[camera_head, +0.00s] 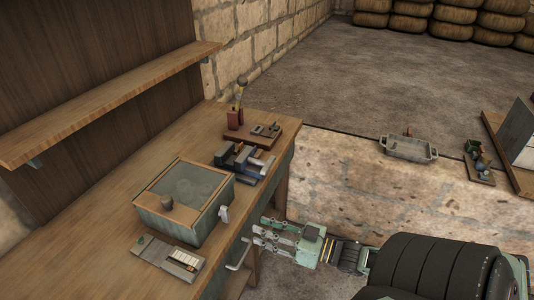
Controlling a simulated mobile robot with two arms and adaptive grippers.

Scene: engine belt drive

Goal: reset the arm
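My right gripper (258,232) is in the lower middle of the head view, its arm coming in from the lower right. It points left, beside the front edge of the wooden workbench (110,215). Its two pale green fingers look spread, with nothing seen between them. It is apart from the green box (190,228) with a glass lid and a round knob, which sits on the bench to its left. My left gripper is not in view.
A dark vise-like tool (243,160) and a wooden board with a lever (262,135) stand farther back on the bench. A small panel (167,262) lies in front. A shelf (110,95) hangs above. A grey tray (408,148) sits on the stone ledge at right.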

